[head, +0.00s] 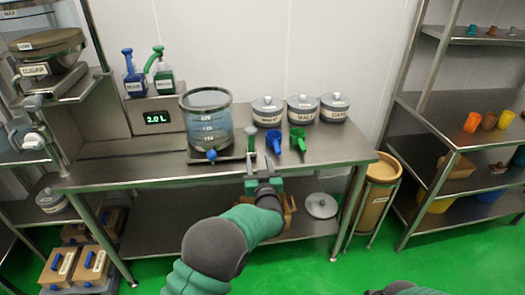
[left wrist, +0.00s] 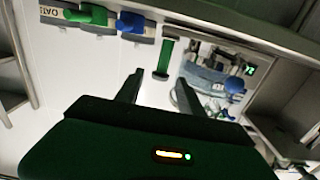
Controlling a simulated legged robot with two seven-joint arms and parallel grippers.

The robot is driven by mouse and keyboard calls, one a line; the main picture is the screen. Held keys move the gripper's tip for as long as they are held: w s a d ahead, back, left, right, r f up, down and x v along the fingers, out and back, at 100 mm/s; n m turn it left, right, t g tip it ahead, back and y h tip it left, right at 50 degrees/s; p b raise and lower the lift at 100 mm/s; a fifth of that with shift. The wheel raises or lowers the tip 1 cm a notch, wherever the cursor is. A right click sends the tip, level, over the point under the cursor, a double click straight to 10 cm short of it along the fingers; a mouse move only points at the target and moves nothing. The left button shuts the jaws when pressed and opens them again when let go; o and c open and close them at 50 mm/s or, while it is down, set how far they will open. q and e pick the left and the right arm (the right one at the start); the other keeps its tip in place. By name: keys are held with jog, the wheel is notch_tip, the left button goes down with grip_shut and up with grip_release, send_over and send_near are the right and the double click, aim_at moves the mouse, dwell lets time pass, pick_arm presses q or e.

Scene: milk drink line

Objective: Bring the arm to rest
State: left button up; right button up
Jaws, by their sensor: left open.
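My left gripper (head: 261,167) reaches over the front edge of the steel table (head: 330,158), in front of the clear vessel and the scoops. Its two fingers are apart with nothing between them. In the left wrist view the same open fingers (left wrist: 160,82) show, with a green bar (left wrist: 165,58) beyond them and apart from them. My left arm (head: 215,248) stretches forward from the bottom of the head view. A bit of my other arm shows at the bottom right edge; its gripper is out of sight.
A clear vessel (head: 207,122) of bluish liquid, a blue scoop (head: 273,142), a green scoop (head: 298,139) and lidded pots (head: 303,110) stand on the table. A bin (head: 373,205) stands right of it. A display (head: 157,118) reads 2.0 L. The green floor in front is clear.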

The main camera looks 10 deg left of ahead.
pick_arm(q)
jog(key=s+a+m+g+h+p, duration=0.1)
jog(key=s+a+g+p, duration=0.2)
jog(key=s, duration=1)
jog(key=s+a+m+g+h+p, duration=0.1)
jog(key=s+g, duration=0.6)
jog(key=s, duration=0.7)
jog(key=s+a+m+g+h+p, duration=0.1)
jog(key=s+a+g+p, duration=0.3)
jog(key=s, duration=0.9)
jog(key=shift+s+a+f+g+h+p, duration=0.4)
jog(key=shift+a+h+p, duration=0.4)
jog(key=shift+p, duration=0.45)
jog(key=shift+a, duration=0.15)
